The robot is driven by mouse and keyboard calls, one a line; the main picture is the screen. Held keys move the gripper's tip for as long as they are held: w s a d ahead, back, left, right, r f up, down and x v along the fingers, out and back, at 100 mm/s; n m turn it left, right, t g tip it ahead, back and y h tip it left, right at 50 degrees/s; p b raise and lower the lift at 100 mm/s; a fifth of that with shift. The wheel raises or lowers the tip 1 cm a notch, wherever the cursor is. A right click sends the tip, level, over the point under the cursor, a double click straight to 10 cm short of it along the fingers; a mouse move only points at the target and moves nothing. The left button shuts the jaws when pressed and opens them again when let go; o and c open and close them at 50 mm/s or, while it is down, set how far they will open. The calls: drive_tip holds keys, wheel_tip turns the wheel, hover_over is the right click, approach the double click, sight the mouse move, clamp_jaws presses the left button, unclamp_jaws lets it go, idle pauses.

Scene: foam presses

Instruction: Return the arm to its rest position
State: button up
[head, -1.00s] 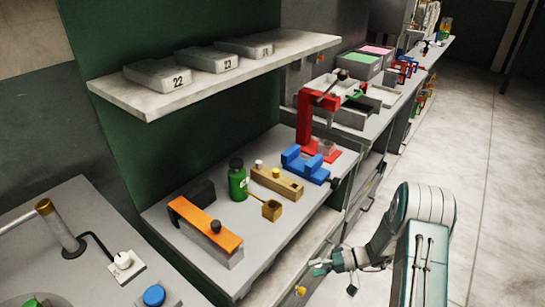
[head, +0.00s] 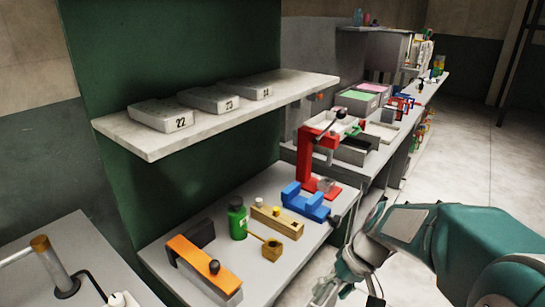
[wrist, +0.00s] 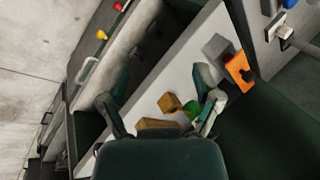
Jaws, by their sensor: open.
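My arm (head: 480,245) reaches in from the right edge in the head view, bent low over the aisle beside the workbench (head: 285,272). My gripper (head: 345,292) is near the bottom edge, off the bench's front edge, partly cut by the frame. In the wrist view my gripper (wrist: 162,98) has its two fingers spread wide with nothing held between them. Beyond the fingers lie the grey bench top and its front. The gripper seems apart from the bench.
On the bench are an orange-topped block (head: 200,265), a green bottle (head: 237,218), a wooden block (head: 277,218), a blue vise (head: 306,201) and a red press (head: 305,160). A shelf (head: 215,115) with numbered blocks hangs above. The floor (head: 470,150) at right is clear.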

drive_tip(key=s+d+r+m+t+h, duration=0.2)
drive_tip(key=s+r+t+h, duration=0.3)
drive_tip(key=s+r, duration=0.4)
drive_tip(key=shift+s+d+r+t, duration=0.4)
drive_tip(key=shift+s+d+t, duration=0.25)
drive_tip(key=shift+s, duration=0.9)
